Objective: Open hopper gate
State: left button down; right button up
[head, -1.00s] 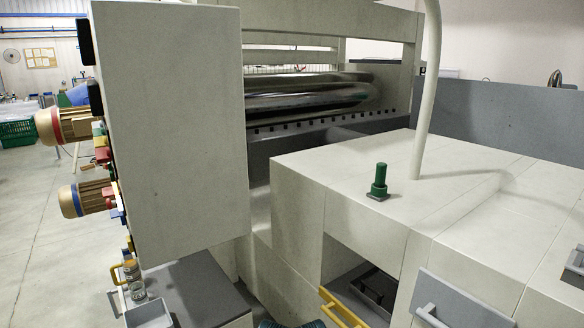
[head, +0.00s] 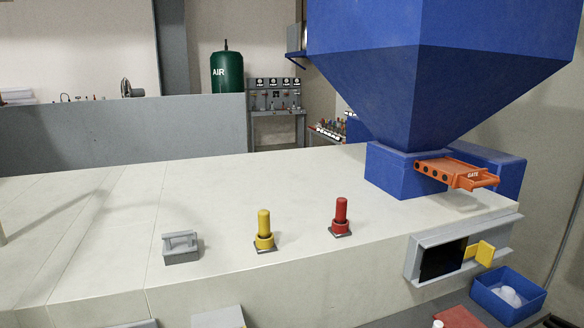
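The blue hopper (head: 440,75) stands at the right of the head view and narrows down to a blue outlet box (head: 395,172). An orange slide gate (head: 452,173) marked GATE sticks out of the outlet to the right. It has a row of dark holes along its side and a handle (head: 487,180) at its outer end. I cannot tell how far the gate is drawn out. Neither of my grippers is in view.
A pale machine top (head: 220,210) fills the middle, with a yellow knob (head: 264,228), a red knob (head: 341,212) and a grey latch (head: 180,245) near its front edge. Below the gate are a yellow-handled sliding door (head: 479,252) and a blue bin (head: 508,292).

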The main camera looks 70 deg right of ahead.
aim_at(457, 174)
jog(key=z, duration=3.55)
